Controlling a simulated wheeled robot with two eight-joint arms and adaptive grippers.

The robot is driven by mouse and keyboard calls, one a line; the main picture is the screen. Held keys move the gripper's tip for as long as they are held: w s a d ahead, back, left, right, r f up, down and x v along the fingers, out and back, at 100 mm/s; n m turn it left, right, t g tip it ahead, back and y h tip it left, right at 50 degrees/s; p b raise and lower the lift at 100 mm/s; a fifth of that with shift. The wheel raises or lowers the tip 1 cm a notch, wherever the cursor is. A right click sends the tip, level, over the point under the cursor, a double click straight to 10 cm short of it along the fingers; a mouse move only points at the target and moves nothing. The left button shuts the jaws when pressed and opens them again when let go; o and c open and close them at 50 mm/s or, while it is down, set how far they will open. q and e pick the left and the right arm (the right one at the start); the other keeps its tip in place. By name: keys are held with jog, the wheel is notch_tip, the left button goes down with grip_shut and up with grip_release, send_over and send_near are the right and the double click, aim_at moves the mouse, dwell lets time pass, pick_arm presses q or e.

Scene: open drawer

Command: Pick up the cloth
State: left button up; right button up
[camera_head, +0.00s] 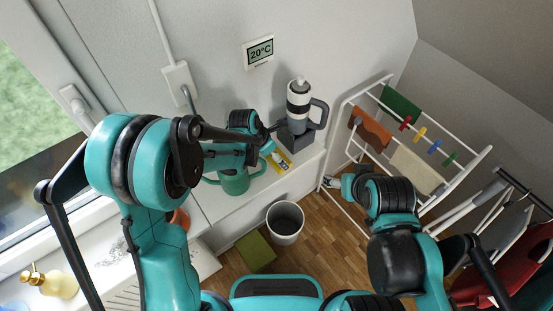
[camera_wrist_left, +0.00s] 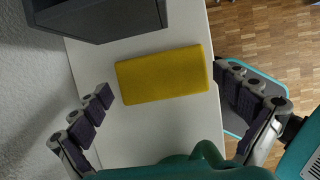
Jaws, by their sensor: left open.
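A flat yellow rectangular cloth (camera_wrist_left: 163,75) lies on a white surface (camera_wrist_left: 125,140) in the left wrist view. In the head view only a small part of the yellow cloth (camera_head: 286,166) shows, beside my left gripper (camera_head: 272,145). My left gripper is open and empty above the surface. In the left wrist view its fingers (camera_wrist_left: 167,84) stand apart on either side of the cloth and do not visibly touch it. My right gripper (camera_head: 342,183) is low at the middle right, mostly hidden by its arm. Its jaws cannot be made out.
A grey appliance with a handle (camera_head: 298,112) stands behind the cloth; its dark base (camera_wrist_left: 95,18) is close to the cloth. A white bin (camera_head: 285,222) is on the floor. A drying rack (camera_head: 346,112) stands at right.

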pick_arm(q)
jog(key=shift+f, duration=0.15)
jog(key=c, duration=0.8)
